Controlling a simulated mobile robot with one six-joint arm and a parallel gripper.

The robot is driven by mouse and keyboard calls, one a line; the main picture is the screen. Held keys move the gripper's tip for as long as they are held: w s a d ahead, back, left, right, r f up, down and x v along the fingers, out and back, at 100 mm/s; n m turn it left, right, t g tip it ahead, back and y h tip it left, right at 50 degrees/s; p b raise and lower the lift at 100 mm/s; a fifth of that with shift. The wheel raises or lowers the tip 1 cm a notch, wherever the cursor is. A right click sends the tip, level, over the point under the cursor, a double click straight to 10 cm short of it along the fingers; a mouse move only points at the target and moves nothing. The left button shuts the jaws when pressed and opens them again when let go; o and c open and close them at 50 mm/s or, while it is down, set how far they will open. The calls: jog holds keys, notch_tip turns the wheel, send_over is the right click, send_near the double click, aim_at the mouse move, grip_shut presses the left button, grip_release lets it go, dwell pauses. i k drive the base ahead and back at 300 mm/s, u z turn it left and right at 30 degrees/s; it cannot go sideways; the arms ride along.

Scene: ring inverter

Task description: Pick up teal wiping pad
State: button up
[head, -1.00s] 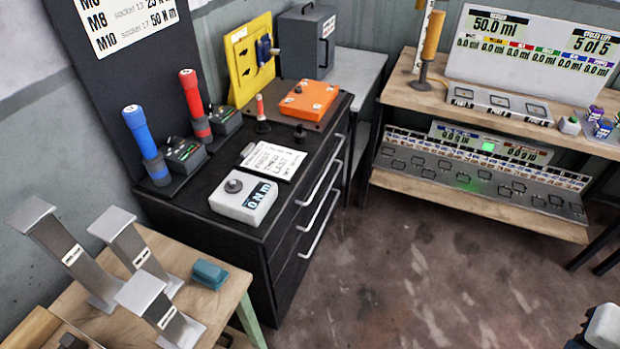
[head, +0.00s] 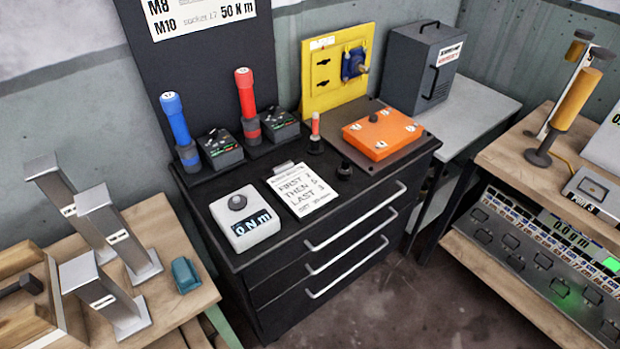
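The teal wiping pad (head: 185,274) is a small block lying on the wooden table (head: 183,305) at the lower left of the head view. It sits close to the table's right edge, just right of the metal stands. Nothing covers it. My gripper is not in view.
Several grey metal stands (head: 103,226) rise left of the pad, with a wooden tray (head: 52,290) beyond them. A black drawer cabinet (head: 270,290) stands to the right, carrying a white torque meter (head: 245,217) and an orange box (head: 382,135). Floor (head: 440,300) is open in front.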

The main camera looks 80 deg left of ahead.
aim_at(187, 278)
jog(key=u, duration=1.2)
jog(key=k, duration=0.15)
jog(key=u, duration=2.3)
jog(key=i, duration=0.95)
jog(key=u, duration=0.25)
